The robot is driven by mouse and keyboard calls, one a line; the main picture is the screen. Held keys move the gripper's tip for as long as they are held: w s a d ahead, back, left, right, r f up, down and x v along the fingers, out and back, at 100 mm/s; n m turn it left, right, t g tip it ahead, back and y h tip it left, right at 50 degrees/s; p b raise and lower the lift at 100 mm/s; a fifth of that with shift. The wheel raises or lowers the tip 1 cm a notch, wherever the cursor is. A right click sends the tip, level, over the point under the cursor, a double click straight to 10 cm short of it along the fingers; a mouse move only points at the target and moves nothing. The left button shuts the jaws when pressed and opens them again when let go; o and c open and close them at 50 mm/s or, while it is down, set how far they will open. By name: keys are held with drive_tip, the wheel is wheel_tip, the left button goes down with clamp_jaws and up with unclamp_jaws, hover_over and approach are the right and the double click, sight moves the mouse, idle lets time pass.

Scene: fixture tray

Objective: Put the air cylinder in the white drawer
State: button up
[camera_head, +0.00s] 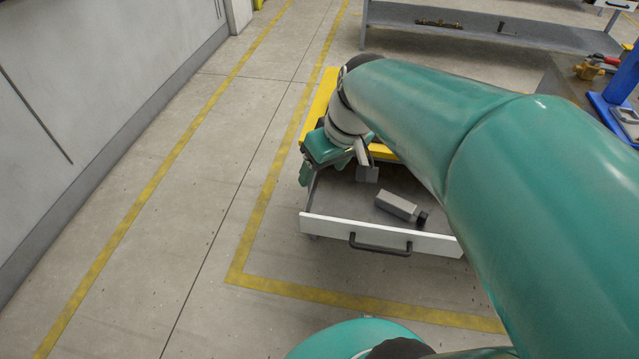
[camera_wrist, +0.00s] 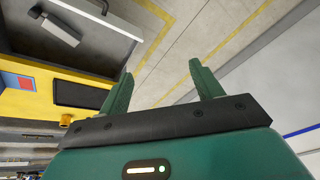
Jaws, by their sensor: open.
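The white drawer (camera_head: 325,227) is pulled open, its black handle toward the bottom of the head view. It also shows in the upper left of the wrist view (camera_wrist: 118,25). A grey block-shaped air cylinder (camera_head: 397,206) with a dark end lies on the drawer floor, right of the middle. It shows in the wrist view too (camera_wrist: 60,30). My gripper (camera_head: 318,168) is at the left side of the drawer in the head view, apart from the cylinder. In the wrist view its two green fingers (camera_wrist: 160,70) are spread with nothing between them.
The drawer belongs to a yellow-topped cabinet (camera_head: 318,105), partly hidden by my arm. A workbench (camera_head: 590,100) with tools and a blue stand (camera_head: 612,100) is at the right. A grey shelf (camera_head: 480,28) stands at the back. The floor left of the drawer is clear.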

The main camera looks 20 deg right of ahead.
drive_tip(key=s+a+r+m+t+h, duration=0.2)
drive_tip(key=s+a, duration=0.1)
drive_tip(key=s, duration=0.5)
drive_tip(key=shift+s+a+r, duration=0.2)
drive_tip(key=shift+a+r, duration=0.05)
drive_tip(key=shift+a, duration=0.05)
drive_tip(key=shift+d+m, duration=0.15)
drive_tip(key=shift+m, duration=0.15)
